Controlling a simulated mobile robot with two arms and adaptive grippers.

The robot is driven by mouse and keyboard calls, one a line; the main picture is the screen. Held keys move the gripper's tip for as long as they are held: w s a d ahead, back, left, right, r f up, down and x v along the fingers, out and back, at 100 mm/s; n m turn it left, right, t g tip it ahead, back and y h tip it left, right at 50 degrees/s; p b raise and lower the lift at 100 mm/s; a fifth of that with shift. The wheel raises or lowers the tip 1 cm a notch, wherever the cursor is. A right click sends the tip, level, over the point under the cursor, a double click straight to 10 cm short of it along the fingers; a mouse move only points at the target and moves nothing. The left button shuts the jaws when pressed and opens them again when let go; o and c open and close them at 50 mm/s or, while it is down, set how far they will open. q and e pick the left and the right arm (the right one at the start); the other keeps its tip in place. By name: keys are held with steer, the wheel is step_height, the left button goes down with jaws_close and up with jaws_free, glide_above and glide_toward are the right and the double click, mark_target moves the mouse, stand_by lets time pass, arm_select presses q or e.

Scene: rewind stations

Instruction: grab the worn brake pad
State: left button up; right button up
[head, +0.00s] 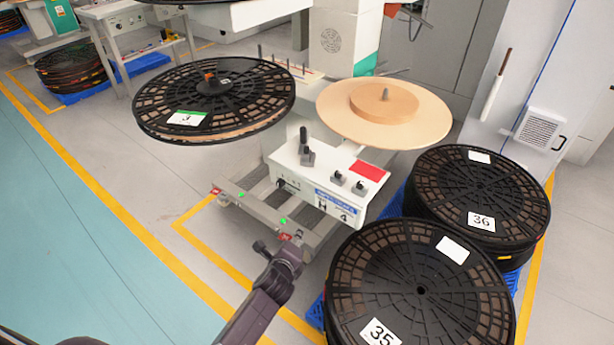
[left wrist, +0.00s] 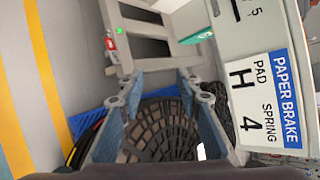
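I cannot make out a worn brake pad in either view. The white winding machine (head: 305,185) carries a front label (head: 335,207) with "H 4"; in the left wrist view the label (left wrist: 265,100) reads "PAPER BRAKE PAD SPRING", turned sideways and close on the right. My left gripper (left wrist: 160,92) is open and empty, its blue-grey fingers wide apart. The machine's base frame and a black reel stack (left wrist: 160,130) show beyond them. In the head view my dark arm ends just in front of the machine's base; its fingers are unclear there. My right gripper is not in view.
A black reel (head: 215,95) marked 3 and a tan roll (head: 385,105) sit on the machine. Stacks marked 36 (head: 480,195) and 35 (head: 420,290) stand to its right. The base frame (head: 260,212) juts forward. The teal floor (head: 90,250) at left is clear.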

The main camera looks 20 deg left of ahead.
arm_select(q)
steer(key=w+r+m+t+b, duration=0.2)
steer(key=w+r, duration=0.2)
steer(key=m+t+y+b, duration=0.2)
steer(key=m+t+b, duration=0.2)
steer(key=m, duration=0.6)
glide_toward(306, 150)
steer(key=d+x, duration=0.1)
steer(key=x, duration=0.3)
steer(key=shift+x, duration=1.1)
steer(key=b+x, duration=0.1)
steer(key=x, duration=0.1)
steer(key=a+b+x, duration=0.1)
steer(key=x, duration=0.1)
steer(key=shift+w, duration=0.4)
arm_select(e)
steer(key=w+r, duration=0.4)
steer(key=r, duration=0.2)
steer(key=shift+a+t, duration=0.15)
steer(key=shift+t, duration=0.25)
arm_select(q)
steer(key=shift+c, duration=0.3)
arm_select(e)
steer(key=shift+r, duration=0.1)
arm_select(q)
jaws_close()
